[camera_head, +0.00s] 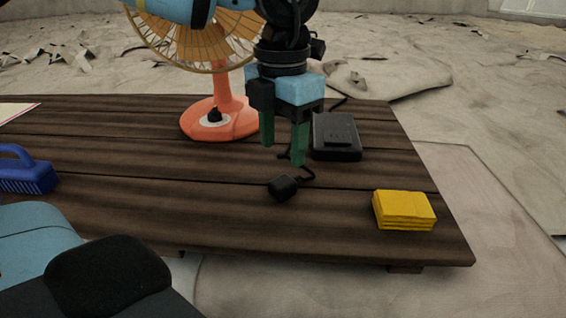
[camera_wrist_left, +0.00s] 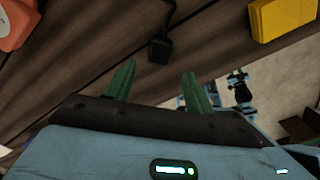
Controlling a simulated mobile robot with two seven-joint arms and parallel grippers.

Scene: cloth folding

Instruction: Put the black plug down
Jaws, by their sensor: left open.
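The black plug (camera_head: 284,188) is a small dark block lying on the brown wooden table (camera_head: 130,190), with a short cord running up from it. It also shows in the left wrist view (camera_wrist_left: 160,50), beyond my fingertips and apart from them. My left gripper (camera_head: 283,152) points down with green fingers spread and nothing between them. It is above the table, just behind the plug in the head view. In the left wrist view the open fingers (camera_wrist_left: 158,82) are also empty. My right gripper is not in view.
A black box (camera_head: 337,136) sits right of my gripper. A yellow stack (camera_head: 404,210) lies near the table's right edge. An orange fan (camera_head: 215,117) stands behind to the left, and a blue brush (camera_head: 28,172) lies far left. The table's middle left is clear.

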